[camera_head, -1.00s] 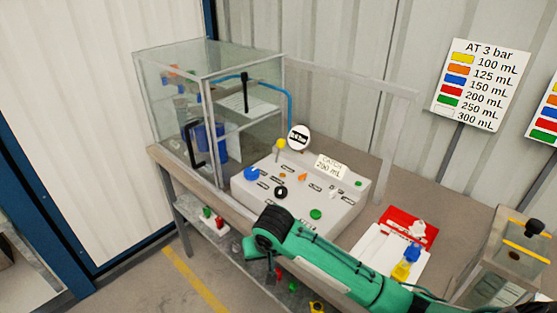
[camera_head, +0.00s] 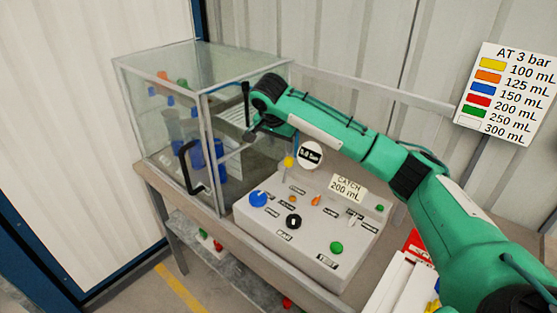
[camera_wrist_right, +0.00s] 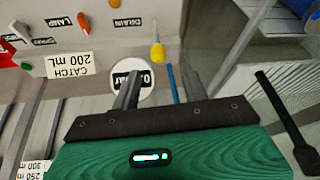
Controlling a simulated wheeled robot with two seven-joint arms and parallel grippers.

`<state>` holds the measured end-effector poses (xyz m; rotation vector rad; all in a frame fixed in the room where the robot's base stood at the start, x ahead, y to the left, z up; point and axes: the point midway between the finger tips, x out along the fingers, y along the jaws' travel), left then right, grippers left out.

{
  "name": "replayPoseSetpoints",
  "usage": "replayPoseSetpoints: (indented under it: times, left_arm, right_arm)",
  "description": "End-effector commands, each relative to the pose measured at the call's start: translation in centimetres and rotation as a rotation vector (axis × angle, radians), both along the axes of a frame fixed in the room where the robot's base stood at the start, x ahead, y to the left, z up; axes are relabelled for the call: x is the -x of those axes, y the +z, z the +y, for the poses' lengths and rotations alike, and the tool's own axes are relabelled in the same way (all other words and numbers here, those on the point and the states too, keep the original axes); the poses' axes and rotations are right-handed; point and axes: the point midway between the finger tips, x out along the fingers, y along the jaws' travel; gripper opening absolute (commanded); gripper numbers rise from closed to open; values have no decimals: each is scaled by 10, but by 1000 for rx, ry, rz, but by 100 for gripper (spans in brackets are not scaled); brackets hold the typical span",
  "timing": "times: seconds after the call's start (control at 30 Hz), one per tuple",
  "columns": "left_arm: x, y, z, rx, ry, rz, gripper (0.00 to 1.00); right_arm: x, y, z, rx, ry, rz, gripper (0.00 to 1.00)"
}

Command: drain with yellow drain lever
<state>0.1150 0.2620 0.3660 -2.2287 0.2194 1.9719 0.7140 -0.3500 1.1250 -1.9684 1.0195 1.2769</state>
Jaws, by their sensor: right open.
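The yellow drain lever (camera_head: 289,161) has a round yellow knob and stands at the back left of the grey control panel (camera_head: 300,262). In the right wrist view the yellow knob (camera_wrist_right: 157,52) shows near the DRAIN label (camera_wrist_right: 130,22), just beyond and between my fingertips. My right gripper (camera_head: 250,138) is at the front right of the glass box, left of and above the lever. Its two spread fingers (camera_wrist_right: 160,78) show in the right wrist view, open with nothing between them. My left gripper is not in view.
The glass box (camera_head: 157,70) with blue containers stands at the left. A black handle (camera_head: 190,168) is on its front. A round pressure sign (camera_head: 311,155) and a "CATCH 200 mL" card (camera_head: 347,188) stand close to the lever. A blue knob (camera_head: 258,199) is on the panel.

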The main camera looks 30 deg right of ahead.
Motion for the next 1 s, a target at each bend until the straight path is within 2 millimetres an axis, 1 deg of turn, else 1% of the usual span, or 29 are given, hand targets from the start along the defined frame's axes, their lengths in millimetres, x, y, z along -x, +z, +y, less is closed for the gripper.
replayPoseSetpoints:
  times: [0.07,0.17,0.2,0.3,0.4,0.47,0.57,0.6,0.7,0.73,0.83,1.0]
  left_arm:
    - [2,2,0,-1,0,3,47]
    - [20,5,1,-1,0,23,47]
    - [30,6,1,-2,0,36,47]
    - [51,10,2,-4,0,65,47]
    - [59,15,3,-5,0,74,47]
    - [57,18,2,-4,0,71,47]
    - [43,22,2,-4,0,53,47]
    - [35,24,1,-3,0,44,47]
    - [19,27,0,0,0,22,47]
    - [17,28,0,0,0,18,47]
    - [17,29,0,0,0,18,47]
    - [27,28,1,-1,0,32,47]
  right_arm:
    - [-1,-4,-2,0,-4,1,45]
    - [-4,-16,-6,0,-3,2,45]
    - [-6,-23,-8,1,-2,3,45]
    - [-11,-42,-14,1,-3,4,45]
    - [-17,-62,-21,1,-1,4,45]
    - [-20,-74,-24,1,-1,4,45]
    - [-25,-92,-29,1,-1,3,45]
    - [-27,-98,-31,1,1,1,45]
    - [-30,-111,-34,0,1,2,45]
    - [-31,-114,-36,0,1,2,45]
    - [-33,-121,-38,0,1,0,45]
    - [-34,-126,-39,0,1,-1,45]
